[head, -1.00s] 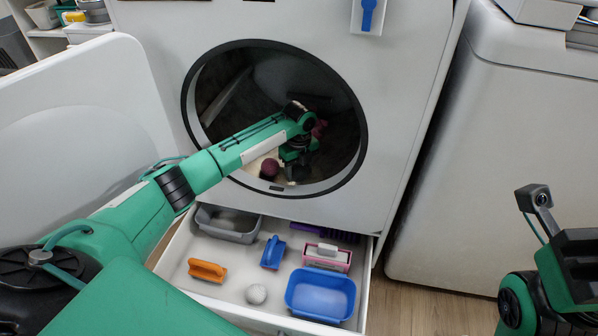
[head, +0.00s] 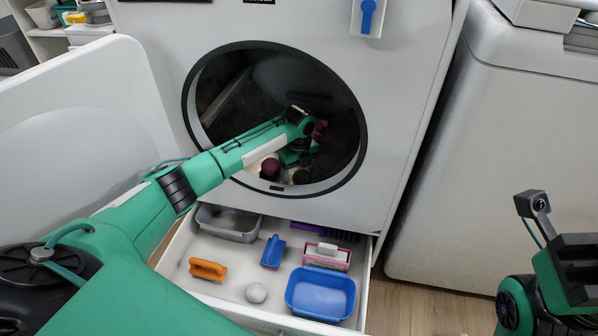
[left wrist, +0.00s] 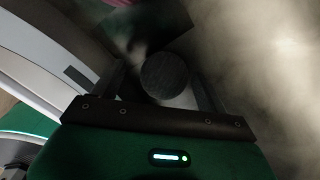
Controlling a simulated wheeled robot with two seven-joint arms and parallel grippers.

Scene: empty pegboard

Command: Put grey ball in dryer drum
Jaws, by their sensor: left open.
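The dryer drum (head: 335,105) is open in the middle of the head view. My left arm reaches through its round opening, and the left gripper (head: 298,157) is low inside, open. A dark grey ball (head: 301,177) lies at the drum's lower front, just below the gripper. In the left wrist view a dark round ball (left wrist: 165,75) shows between the spread fingers; contact with them cannot be told. A maroon ball (head: 270,167) lies to its left. A pale grey-white ball (head: 256,292) sits in the drawer. My right gripper (head: 578,252) is at the right edge, its fingers unclear.
The open drawer (head: 180,262) below the drum holds a grey tray (head: 228,223), a blue tray (head: 320,294), an orange-handled brush (head: 208,270), a blue brush (head: 273,252) and a pink box (head: 327,257). The open dryer door (head: 70,120) stands left. Floor (head: 420,305) is clear at right.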

